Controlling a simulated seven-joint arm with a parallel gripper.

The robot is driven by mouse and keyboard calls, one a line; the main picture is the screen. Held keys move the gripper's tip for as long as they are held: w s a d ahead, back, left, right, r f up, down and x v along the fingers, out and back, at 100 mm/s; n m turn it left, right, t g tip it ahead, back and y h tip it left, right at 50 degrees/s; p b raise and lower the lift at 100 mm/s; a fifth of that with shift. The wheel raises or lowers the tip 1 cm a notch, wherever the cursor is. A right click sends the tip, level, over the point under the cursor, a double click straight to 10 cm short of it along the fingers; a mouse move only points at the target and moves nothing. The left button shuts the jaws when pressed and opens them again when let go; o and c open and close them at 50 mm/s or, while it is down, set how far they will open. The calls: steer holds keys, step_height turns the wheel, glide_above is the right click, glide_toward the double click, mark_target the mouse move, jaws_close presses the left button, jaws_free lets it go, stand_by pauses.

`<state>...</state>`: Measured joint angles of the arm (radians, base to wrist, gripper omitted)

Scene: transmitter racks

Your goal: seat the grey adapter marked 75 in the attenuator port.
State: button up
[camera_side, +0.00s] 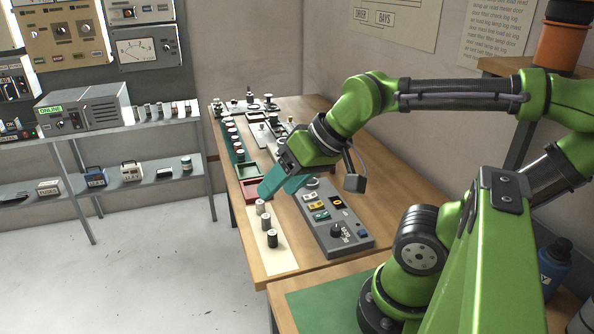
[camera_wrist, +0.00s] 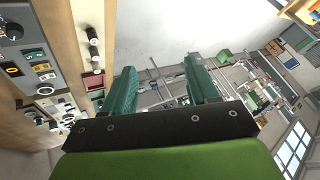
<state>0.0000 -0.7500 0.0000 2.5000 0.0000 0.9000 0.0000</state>
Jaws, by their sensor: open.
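Three small cylinders stand upright on a cream strip: a pale one (camera_side: 261,206), a grey-looking one (camera_side: 265,223) in the middle, and a dark one (camera_side: 272,239) nearest the camera. No marking 75 is legible on any of them. The cylinders also show at the upper left of the wrist view. My gripper (camera_side: 268,190) has teal fingers, spread apart and empty (camera_wrist: 162,66) in the wrist view. It hangs above the bench, beyond the cylinders.
A red tray (camera_side: 253,190) and a green tray (camera_side: 247,171) lie near my fingers. A row of dark-topped cylinders (camera_side: 233,140) stands on a green strip farther back. More instruments crowd the bench's far end. A metal shelf (camera_side: 140,178) with devices stands left, across open floor.

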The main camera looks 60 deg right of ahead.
steer(key=w+d+f+m+g, duration=0.2)
steer(key=w+f, duration=0.1)
steer(key=w, duration=0.1)
steer(key=m+g+h, duration=0.2)
steer(key=m+g, duration=0.3)
steer(key=m, duration=1.9)
glide_above(266, 216)
step_height(266, 216, down, 7)
steer(key=f, duration=1.1)
steer(key=shift+s+a, duration=0.25)
steer(key=shift+a, duration=0.05)
steer(key=shift+w+d+f, duration=0.15)
steer(key=shift+f, duration=1.25)
steer(key=shift+w+d+f, duration=0.1)
steer(key=shift+d+f, duration=0.05)
steer(key=shift+f, duration=1.25)
